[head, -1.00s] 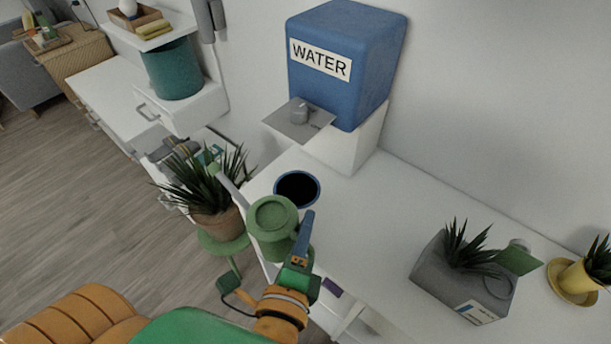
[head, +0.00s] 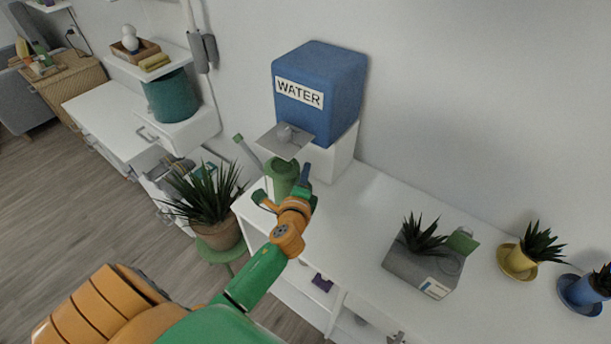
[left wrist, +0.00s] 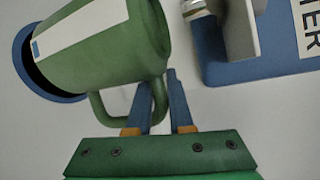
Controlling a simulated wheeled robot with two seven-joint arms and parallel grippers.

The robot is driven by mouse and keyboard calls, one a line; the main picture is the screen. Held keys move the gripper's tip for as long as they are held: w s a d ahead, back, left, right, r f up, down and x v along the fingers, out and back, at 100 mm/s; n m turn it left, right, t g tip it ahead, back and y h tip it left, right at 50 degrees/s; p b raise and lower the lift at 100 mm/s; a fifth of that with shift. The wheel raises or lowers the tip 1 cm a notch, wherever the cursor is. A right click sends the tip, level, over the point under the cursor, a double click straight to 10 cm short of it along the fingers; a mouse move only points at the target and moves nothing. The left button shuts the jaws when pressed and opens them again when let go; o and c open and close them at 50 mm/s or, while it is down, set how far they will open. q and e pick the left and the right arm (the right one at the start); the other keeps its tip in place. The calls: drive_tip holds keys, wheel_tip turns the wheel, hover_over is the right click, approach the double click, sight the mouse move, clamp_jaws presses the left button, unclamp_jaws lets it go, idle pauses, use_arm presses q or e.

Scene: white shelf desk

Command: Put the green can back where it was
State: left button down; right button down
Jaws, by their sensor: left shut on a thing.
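The green can (head: 281,172) is a watering can with a long thin spout (head: 246,152) pointing to the upper left. My left gripper (head: 305,178) is shut on its handle and holds it near the water dispenser (head: 318,95), below and in front of the metal tap plate (head: 283,141). In the left wrist view the can body (left wrist: 105,45) fills the upper left, with its handle (left wrist: 128,118) at the gripper fingers (left wrist: 160,100). A dark blue-rimmed round thing (left wrist: 30,75) shows partly behind the can. My right gripper is out of view.
On the white desk (head: 350,235) stand a grey planter box (head: 415,268), a yellow pot (head: 520,262) and a blue pot (head: 585,290). A potted plant (head: 215,225) stands on a green stool left of the desk. The desk between dispenser and planter is clear.

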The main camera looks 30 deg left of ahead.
use_arm(q)
drive_tip(key=f, duration=0.1)
drive_tip(key=w+f+b, duration=0.1)
drive_tip(key=f+b, duration=0.1)
drive_tip(key=shift+w+a+f, duration=0.15)
drive_tip(key=shift+a+f, duration=0.1)
drive_tip(key=shift+f, duration=0.15)
drive_tip(key=shift+r, duration=0.15)
drive_tip(key=c, duration=1.2)
unclamp_jaws()
drive_tip(key=shift+f, duration=0.2)
drive_tip(key=shift+c, duration=0.2)
drive_tip(key=o, duration=0.4)
drive_tip(key=shift+r, duration=0.1)
drive_tip(key=shift+o, duration=0.2)
